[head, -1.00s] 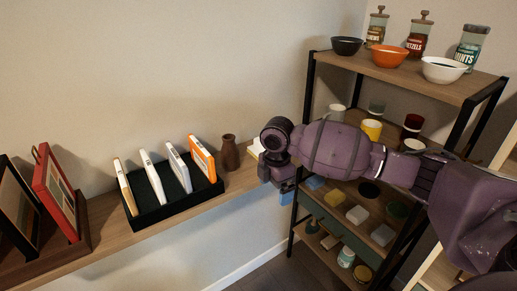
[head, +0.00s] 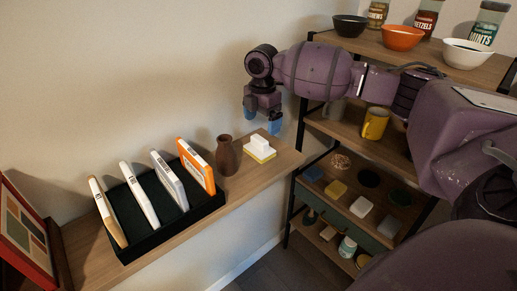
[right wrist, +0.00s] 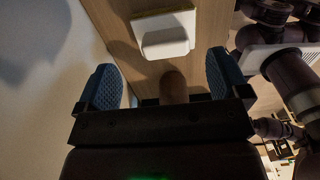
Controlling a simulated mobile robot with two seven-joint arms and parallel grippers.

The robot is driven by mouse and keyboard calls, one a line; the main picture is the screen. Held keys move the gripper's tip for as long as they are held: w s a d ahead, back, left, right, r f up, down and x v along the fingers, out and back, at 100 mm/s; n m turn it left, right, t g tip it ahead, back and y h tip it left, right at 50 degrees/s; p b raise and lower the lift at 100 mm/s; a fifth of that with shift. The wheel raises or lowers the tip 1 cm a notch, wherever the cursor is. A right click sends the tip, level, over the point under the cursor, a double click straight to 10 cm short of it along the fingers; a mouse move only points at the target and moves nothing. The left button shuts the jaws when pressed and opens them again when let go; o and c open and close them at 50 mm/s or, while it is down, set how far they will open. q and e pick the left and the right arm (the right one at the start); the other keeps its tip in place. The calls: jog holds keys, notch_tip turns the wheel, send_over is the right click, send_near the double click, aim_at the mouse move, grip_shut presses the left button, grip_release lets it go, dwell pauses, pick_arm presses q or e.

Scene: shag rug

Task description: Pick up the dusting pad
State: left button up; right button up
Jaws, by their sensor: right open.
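The dusting pad (head: 261,150), a white block on a pale base with a yellow edge, lies on the wooden wall shelf near its right end. My right gripper (head: 261,119) is open and empty, with its blue fingers pointing down, above the pad and apart from it. In the right wrist view the pad (right wrist: 163,36) shows beyond the open fingers (right wrist: 165,82), its white top toward the camera. My left gripper is not in view.
A brown vase (head: 225,156) stands just left of the pad. Further left, a black rack (head: 188,224) holds several upright cases, then a red frame (head: 24,236). A shelving unit (head: 334,141) with bowls, jars and cups stands on the right.

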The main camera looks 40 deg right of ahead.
aim_at(260, 138)
jog(key=shift+f, duration=0.6)
jog(key=shift+s+a+f, duration=0.1)
jog(key=shift+a+f, duration=0.05)
jog(key=shift+f, duration=0.1)
jog(key=f, duration=0.2)
jog(key=a+f, duration=0.1)
jog(key=f, duration=0.1)
jog(key=shift+s+f+b, duration=0.2)
jog(key=shift+f+b, duration=0.05)
jog(key=shift+b, duration=0.15)
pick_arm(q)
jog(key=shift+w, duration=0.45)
pick_arm(e)
jog(key=shift+c, duration=0.9)
jog(key=c, duration=0.8)
pick_arm(q)
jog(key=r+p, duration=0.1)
jog(key=p, duration=0.1)
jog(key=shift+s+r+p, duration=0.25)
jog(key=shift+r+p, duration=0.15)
pick_arm(e)
notch_tip(260, 138, up, 20)
jog(key=shift+r, duration=0.1)
jog(key=shift+c, duration=0.2)
